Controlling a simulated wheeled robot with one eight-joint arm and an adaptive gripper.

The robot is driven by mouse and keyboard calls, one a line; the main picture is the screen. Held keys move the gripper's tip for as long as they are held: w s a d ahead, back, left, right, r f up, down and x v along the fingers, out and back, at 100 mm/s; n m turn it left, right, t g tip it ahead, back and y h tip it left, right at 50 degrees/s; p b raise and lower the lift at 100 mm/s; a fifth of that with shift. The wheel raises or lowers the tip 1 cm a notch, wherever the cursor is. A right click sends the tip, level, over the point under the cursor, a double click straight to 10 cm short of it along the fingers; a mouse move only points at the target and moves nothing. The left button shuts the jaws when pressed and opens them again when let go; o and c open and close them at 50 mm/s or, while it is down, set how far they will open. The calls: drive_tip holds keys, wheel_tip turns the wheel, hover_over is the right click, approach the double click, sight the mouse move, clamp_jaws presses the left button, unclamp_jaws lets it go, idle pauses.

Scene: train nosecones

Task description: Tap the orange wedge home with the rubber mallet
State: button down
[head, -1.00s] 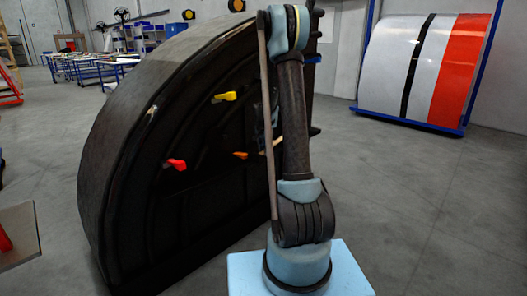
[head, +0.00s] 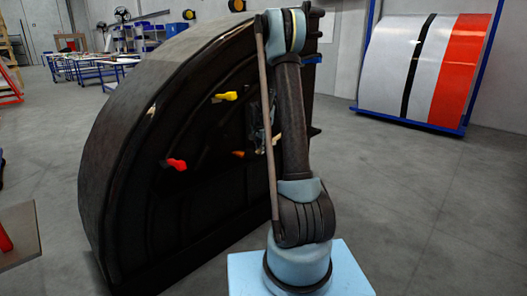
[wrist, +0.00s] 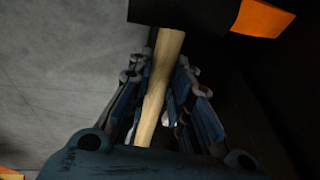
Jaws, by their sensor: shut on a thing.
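The rubber mallet has a black head (wrist: 182,12) and a pale wooden handle (wrist: 158,85). My gripper (wrist: 160,68) is shut on the handle, and the head lies past the fingertips. The orange wedge (wrist: 262,18) shows in the wrist view directly right of the mallet head, its left end meeting the head's outline; I cannot tell whether they touch. In the head view the orange wedge (head: 238,153) sits in the inner face of the dark nosecone shell (head: 110,130), with little of it visible. My gripper (head: 262,138) is just right of it, partly hidden by my arm.
A yellow wedge (head: 225,96) sits above the orange one and a red wedge (head: 174,165) to its left, both on the shell. A white, black and red curved panel (head: 425,70) stands on a blue frame at the right. The floor between is clear.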

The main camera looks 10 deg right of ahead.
drive_tip(key=shift+s+d, duration=0.45)
drive_tip(key=shift+s, duration=0.15)
wheel_tip(320, 180, up, 7)
drive_tip(key=s+d, duration=0.1)
drive_tip(key=shift+s, duration=0.3)
idle(0.4)
drive_tip(key=shift+d, duration=0.1)
